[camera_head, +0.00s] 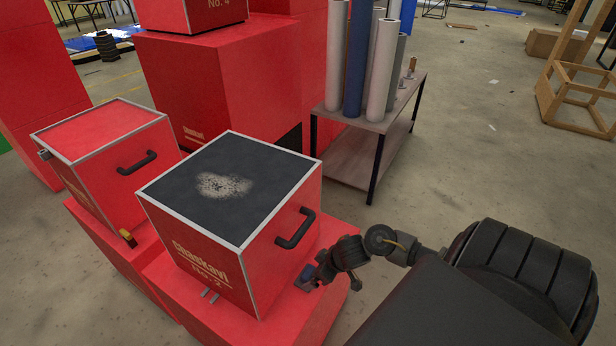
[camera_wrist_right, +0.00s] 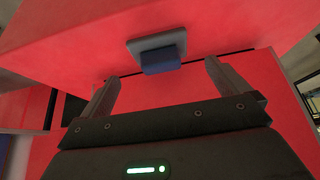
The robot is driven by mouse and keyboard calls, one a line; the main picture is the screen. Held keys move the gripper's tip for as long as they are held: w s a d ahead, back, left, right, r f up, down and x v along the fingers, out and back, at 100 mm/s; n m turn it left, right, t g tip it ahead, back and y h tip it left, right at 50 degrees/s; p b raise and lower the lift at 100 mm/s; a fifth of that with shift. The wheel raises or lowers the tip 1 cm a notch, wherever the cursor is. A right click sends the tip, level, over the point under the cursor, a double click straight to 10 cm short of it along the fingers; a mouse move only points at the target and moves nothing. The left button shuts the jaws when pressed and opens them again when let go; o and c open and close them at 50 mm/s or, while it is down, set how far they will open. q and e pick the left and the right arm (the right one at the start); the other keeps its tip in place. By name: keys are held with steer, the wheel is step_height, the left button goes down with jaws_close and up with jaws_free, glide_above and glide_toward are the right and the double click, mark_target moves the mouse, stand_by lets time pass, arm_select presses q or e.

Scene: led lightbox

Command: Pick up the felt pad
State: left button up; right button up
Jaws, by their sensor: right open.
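A small pad, blue with a grey plate-like base, lies on the red ledge beside the front box, and I take it to be the felt pad (camera_head: 306,277). In the right wrist view the felt pad (camera_wrist_right: 160,54) is ahead of my right gripper (camera_wrist_right: 160,80), roughly centred between its fingers. The two fingers are apart, with nothing between them, and a gap to the pad shows. In the head view my right gripper (camera_head: 322,270) comes in from the right, close by the pad, its fingers partly hidden. My left gripper is not in view.
The front red box (camera_head: 205,262) has a dark top with a pale dusty patch (camera_head: 224,185) and a black handle (camera_head: 296,228). Another red box (camera_head: 100,150) stands left. A table with tall rolls (camera_head: 365,145) stands behind.

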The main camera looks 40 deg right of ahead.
mark_target(308, 272)
steer(key=shift+w+b+x, duration=0.25)
steer(key=shift+b+x, duration=0.35)
steer(key=shift+x, duration=2.45)
steer(key=shift+w, duration=0.1)
steer(key=shift+c, duration=0.9)
steer(key=c, duration=0.7)
steer(key=shift+r, duration=0.1)
steer(key=shift+c, duration=0.2)
steer(key=shift+r, duration=0.5)
step_height(308, 272, up, 2)
steer(key=shift+r+p, duration=0.25)
steer(key=shift+p, duration=0.3)
steer(key=d+r, duration=0.9)
steer(key=d, duration=0.5)
steer(key=shift+r, duration=0.25)
